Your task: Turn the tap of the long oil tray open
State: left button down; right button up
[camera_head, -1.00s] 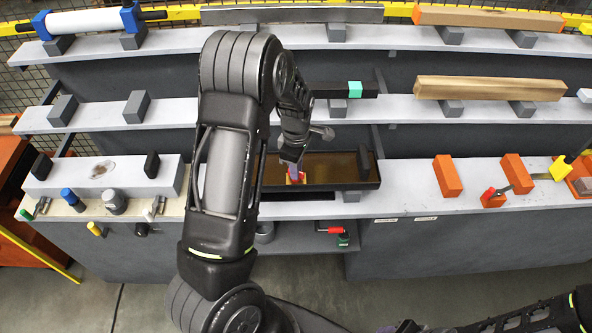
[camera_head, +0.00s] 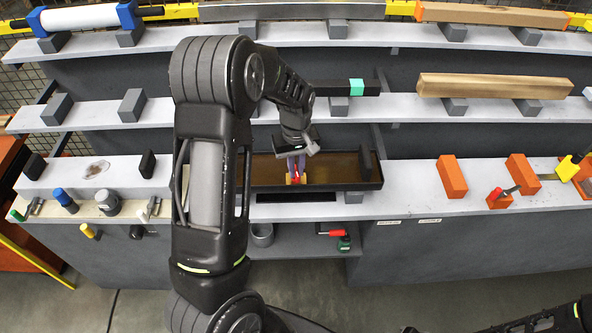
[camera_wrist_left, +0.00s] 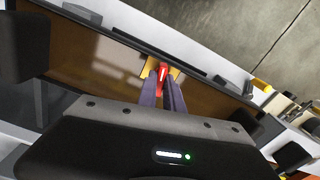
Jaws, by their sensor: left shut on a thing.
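The long oil tray (camera_head: 335,178) is a dark trough of brown oil on the bench, in the middle of the head view. Its tap has a red handle (camera_wrist_left: 163,71) on a yellow body (camera_wrist_left: 150,66) at the tray's front wall. My left gripper (camera_head: 297,174) reaches down over the front of the tray and is shut on the red handle. In the left wrist view its two purplish fingers (camera_wrist_left: 163,90) stand on either side of the handle. The tray also shows there as a brown surface (camera_wrist_left: 85,55). My right gripper is not in view.
A dark slot (camera_head: 296,198) lies in the bench before the tray. A grey cup (camera_head: 262,235) and a red-handled green tool (camera_head: 343,240) stand on the shelf below. Orange blocks (camera_head: 452,177) are at right.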

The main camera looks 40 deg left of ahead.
pick_arm(q)
jog(key=shift+m+b, duration=0.35)
jog(key=shift+m, duration=0.85)
jog(key=c, duration=1.5)
grip_release()
jog(key=shift+r, duration=0.1)
notch_tip(320, 180, up, 8)
jog(key=shift+f+b, duration=0.2)
jog(key=shift+b, duration=0.15)
jog(key=shift+f, duration=0.1)
